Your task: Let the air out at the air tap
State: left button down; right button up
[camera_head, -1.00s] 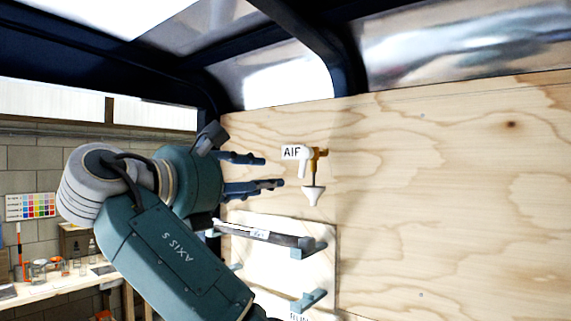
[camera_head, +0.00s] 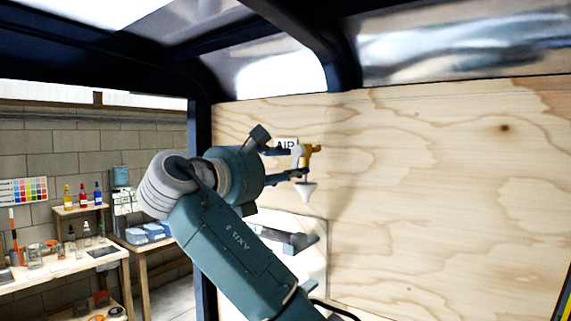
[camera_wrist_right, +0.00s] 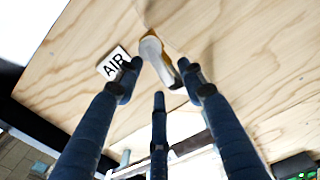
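The air tap (camera_head: 314,150) is brass and sits on the plywood wall, with a white lever and a white cone (camera_head: 306,190) below it. An "AIR" label (camera_head: 286,143) is beside it. My right gripper (camera_head: 295,162) is at the tap, its fingers pointing at the lever from the left. In the right wrist view, the gripper (camera_wrist_right: 159,82) has its fingers spread, with the white lever (camera_wrist_right: 155,58) ahead between the fingertips. I cannot tell whether any finger touches it. The label also shows there (camera_wrist_right: 113,63). My left gripper is not in view.
A white panel with grey brackets (camera_head: 290,241) is on the plywood wall (camera_head: 440,200) below the tap. The wall to the right is clear. A dark frame post (camera_head: 203,200) stands at the left, with workbenches (camera_head: 70,262) beyond it.

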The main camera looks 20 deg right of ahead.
jog(key=shift+c, duration=0.2)
grip_shut()
jog(key=shift+m, duration=0.3)
jog(key=r+m, duration=0.1)
jog(key=m, duration=0.4)
jog(key=w+a+r+m, duration=0.1)
jog(key=m, duration=0.4)
jog(key=r+m, duration=0.1)
jog(key=m, duration=0.4)
jog(key=shift+w+a+r, duration=0.25)
jog(key=shift+w+r, duration=0.15)
jog(key=shift+m, duration=0.3)
jog(key=shift+o, duration=0.2)
grip_release()
